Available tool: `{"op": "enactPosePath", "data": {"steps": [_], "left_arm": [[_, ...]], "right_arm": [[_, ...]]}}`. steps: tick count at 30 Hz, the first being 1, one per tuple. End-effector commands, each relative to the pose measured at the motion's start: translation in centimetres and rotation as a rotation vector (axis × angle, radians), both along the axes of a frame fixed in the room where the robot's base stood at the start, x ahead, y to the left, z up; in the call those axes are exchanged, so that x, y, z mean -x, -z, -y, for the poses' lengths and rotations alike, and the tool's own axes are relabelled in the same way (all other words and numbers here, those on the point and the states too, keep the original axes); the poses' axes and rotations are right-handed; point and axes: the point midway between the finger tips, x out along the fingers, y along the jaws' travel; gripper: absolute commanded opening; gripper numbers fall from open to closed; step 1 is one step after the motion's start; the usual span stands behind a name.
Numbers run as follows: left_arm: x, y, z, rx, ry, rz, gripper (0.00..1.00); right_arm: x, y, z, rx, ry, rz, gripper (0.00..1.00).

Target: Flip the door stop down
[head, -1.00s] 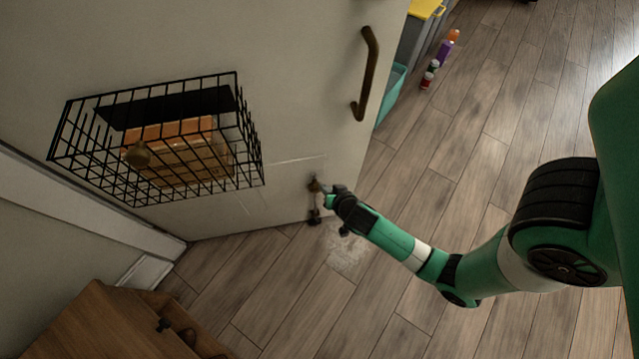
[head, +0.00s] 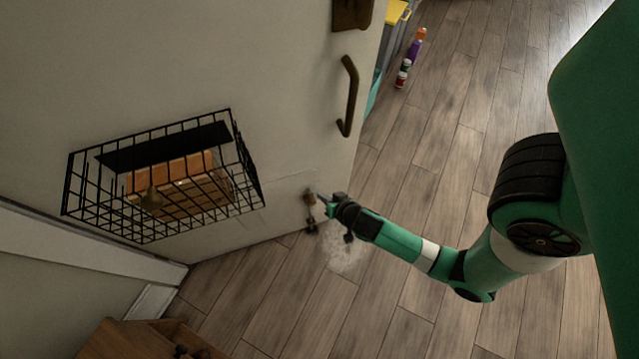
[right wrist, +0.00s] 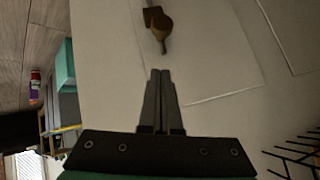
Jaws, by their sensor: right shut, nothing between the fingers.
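The brass door stop (head: 309,199) is fixed low on the pale door (head: 290,90), near its free edge. In the head view it extends downward to a dark end close to the floor; I cannot tell whether that end touches the floor. In the right wrist view its brass body (right wrist: 160,22) shows past the fingertips. My right gripper (head: 322,195) is shut and empty, just right of the stop's upper part. In the wrist view the shut fingertips (right wrist: 160,72) point at the stop with a small gap visible. My left gripper is not in view.
A black wire basket (head: 240,165) holding a box juts from the door, left of the stop. A dark handle (head: 348,97) is higher up. A wooden cabinet (head: 130,340) stands lower left. Bottles (head: 413,52) stand beyond the door's edge.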

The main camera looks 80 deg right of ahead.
Motion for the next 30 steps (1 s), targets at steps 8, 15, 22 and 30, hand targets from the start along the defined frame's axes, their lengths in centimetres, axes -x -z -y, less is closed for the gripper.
{"op": "enactPosePath", "data": {"steps": [8,15,22,30], "left_arm": [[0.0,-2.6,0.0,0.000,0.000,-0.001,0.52],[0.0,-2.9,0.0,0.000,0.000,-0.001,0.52],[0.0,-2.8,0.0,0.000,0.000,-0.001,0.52],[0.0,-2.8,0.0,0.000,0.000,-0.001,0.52]], "right_arm": [[3.0,-4.0,-3.0,0.001,-0.006,0.000,0.00],[3.8,-4.7,-3.6,0.001,-0.001,0.002,0.00],[3.7,-4.7,-3.5,0.002,0.000,0.003,0.00],[3.7,-4.7,-3.5,0.002,0.000,0.003,0.00]]}}
